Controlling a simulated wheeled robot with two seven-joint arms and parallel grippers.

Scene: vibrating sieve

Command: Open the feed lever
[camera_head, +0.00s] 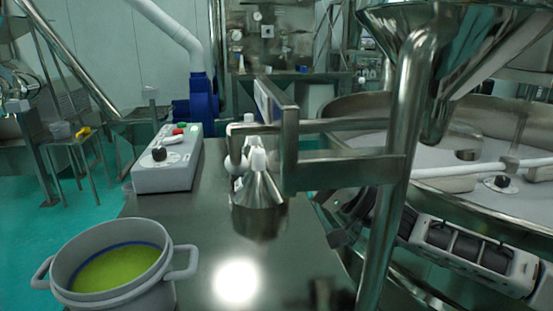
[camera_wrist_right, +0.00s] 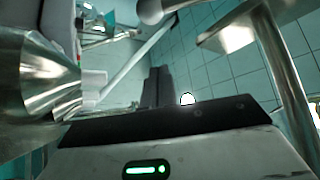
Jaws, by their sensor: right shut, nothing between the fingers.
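The steel hopper (camera_head: 450,45) hangs at the upper right of the head view, and its narrow spout (camera_head: 435,125) points down over the wide round sieve (camera_head: 350,105). I cannot make out the feed lever for certain in either view. My right gripper (camera_wrist_right: 160,72) shows in the right wrist view as two dark fingers close together with nothing between them. A shiny steel cone (camera_wrist_right: 45,88) with a pale end is left of the fingers, apart from them. My left gripper is not in the head view.
A steel post (camera_head: 400,150) with a side bracket (camera_head: 345,172) stands before the sieve. The steel table carries a control box (camera_head: 170,165), a metal flask (camera_head: 258,190) and a grey pot (camera_head: 80,292) of green material. The table's middle front is mostly clear.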

